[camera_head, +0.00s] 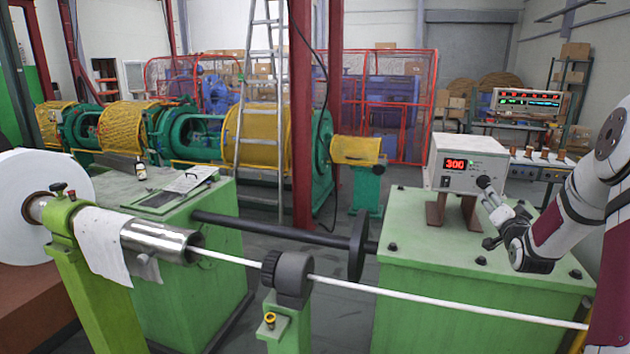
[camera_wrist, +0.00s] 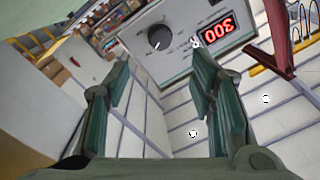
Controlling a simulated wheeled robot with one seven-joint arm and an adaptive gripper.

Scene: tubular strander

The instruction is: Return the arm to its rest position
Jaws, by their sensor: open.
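My arm comes in from the right edge in the camera_head view, and my gripper (camera_head: 494,207) is in front of the lower right of a white control box (camera_head: 468,150). The box has a red display reading 300 (camera_head: 455,164). In the camera_wrist view my gripper (camera_wrist: 160,78) is open, with its two green-grey fingers apart and nothing between them. Beyond the fingertips that view shows the box face (camera_wrist: 180,62) upside down, with a black knob (camera_wrist: 159,37) and the display (camera_wrist: 217,29). Whether a fingertip touches the box cannot be told.
The box stands on brown feet on a green cabinet (camera_head: 440,235) with black bolts. A white rod (camera_head: 430,300) runs across the front through a dark guide (camera_head: 288,278). A red post (camera_head: 302,110) and ladder stand left. A bench with instruments (camera_head: 525,103) is behind.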

